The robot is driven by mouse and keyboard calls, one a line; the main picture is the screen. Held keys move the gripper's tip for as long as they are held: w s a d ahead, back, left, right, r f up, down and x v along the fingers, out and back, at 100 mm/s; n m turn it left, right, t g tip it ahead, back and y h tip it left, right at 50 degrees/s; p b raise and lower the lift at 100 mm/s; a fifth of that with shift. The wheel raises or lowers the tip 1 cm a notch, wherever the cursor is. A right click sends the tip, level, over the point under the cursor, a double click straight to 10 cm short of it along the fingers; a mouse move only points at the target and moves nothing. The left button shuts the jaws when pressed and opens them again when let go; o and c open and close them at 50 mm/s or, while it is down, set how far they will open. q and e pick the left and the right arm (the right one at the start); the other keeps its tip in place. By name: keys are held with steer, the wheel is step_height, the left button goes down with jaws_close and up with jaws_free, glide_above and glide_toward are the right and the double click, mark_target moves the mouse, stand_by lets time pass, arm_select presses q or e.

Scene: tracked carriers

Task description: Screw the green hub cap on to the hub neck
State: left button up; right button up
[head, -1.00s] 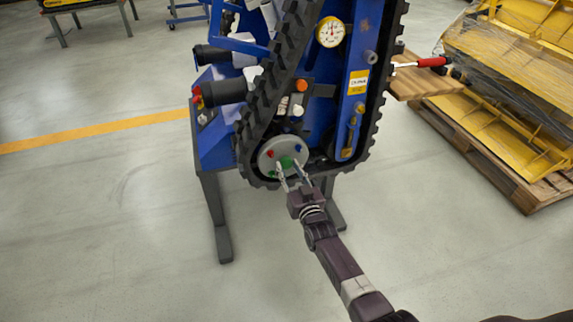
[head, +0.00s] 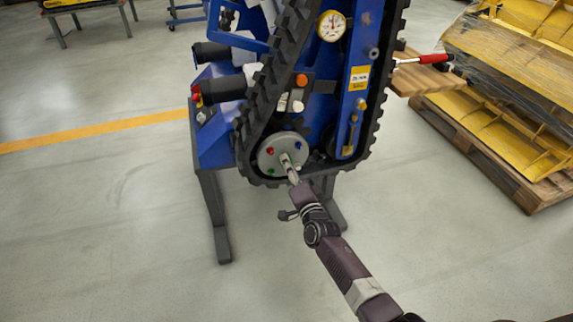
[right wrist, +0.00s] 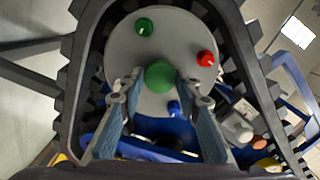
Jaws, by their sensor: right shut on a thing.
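The grey hub disc (head: 272,163) sits at the bottom of the black track in the head view and fills the middle of the right wrist view (right wrist: 190,35). The round green hub cap (right wrist: 160,76) is at the disc's centre. My right gripper (right wrist: 159,80) is shut on it, one fingertip on each side. In the head view the right gripper (head: 287,161) reaches the disc from below right and mostly covers the cap. The hub neck is hidden behind the cap, so I cannot tell how far the cap is seated. My left gripper is not in view.
Around the disc's face are a small green knob (right wrist: 144,27), a red knob (right wrist: 206,58) and a blue knob (right wrist: 174,107). The toothed black track (head: 254,113) curves close around the disc. A pallet (head: 520,196) with yellow parts stands right. The floor in front is clear.

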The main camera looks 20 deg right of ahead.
arm_select(q)
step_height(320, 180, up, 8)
steer(key=b, duration=0.1)
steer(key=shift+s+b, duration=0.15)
steer(key=shift+b, duration=0.2)
arm_select(e)
steer(key=shift+r+m, duration=0.15)
steer(key=shift+m, duration=1.35)
steer(key=shift+r+m, duration=0.1)
steer(key=shift+m, duration=1.4)
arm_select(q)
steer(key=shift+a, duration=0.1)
